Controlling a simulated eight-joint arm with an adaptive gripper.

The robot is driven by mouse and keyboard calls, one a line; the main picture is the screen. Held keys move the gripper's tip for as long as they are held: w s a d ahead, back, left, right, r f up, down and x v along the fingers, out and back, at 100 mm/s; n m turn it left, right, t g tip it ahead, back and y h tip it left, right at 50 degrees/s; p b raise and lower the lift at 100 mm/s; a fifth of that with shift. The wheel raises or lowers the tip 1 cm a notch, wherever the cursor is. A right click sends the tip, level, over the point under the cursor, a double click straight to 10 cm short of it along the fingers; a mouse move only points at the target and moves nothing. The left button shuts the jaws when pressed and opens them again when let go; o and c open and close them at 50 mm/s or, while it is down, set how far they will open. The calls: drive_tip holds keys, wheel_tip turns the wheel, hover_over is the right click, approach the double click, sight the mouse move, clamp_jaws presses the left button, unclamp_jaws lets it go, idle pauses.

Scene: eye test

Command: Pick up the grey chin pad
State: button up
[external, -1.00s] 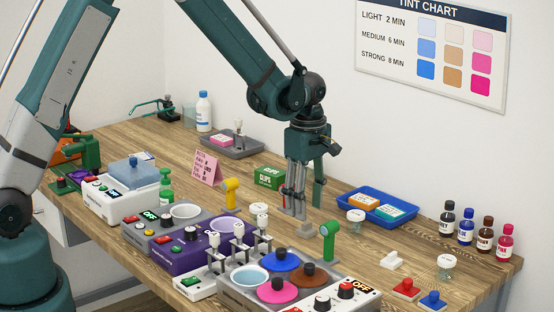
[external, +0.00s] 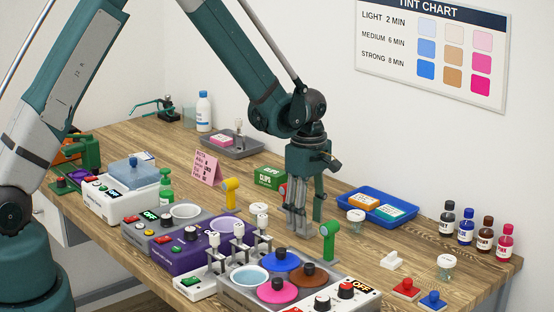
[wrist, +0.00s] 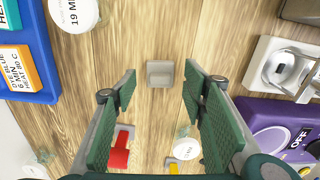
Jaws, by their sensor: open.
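The grey chin pad (wrist: 160,74) is a small grey block lying on the wooden table. In the wrist view it is just beyond my fingertips, centred in the gap between them. My gripper (wrist: 160,86) is open, with a green-padded finger on each side and nothing between them. In the external view my gripper (external: 303,222) points straight down, low over the table. Its fingers largely cover the pad there, so I cannot tell whether they touch it.
A green upright handle (external: 328,241) stands close right of my gripper. A blue tray (external: 383,208) and a white-lidded jar (external: 355,215) are right and behind. A green clips box (external: 270,177) is left. The purple machine (external: 200,247) and colour-pot station (external: 232,291) stand in front.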

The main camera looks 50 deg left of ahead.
drive_tip(key=shift+f, duration=0.9)
drive_tip(key=c, duration=0.8)
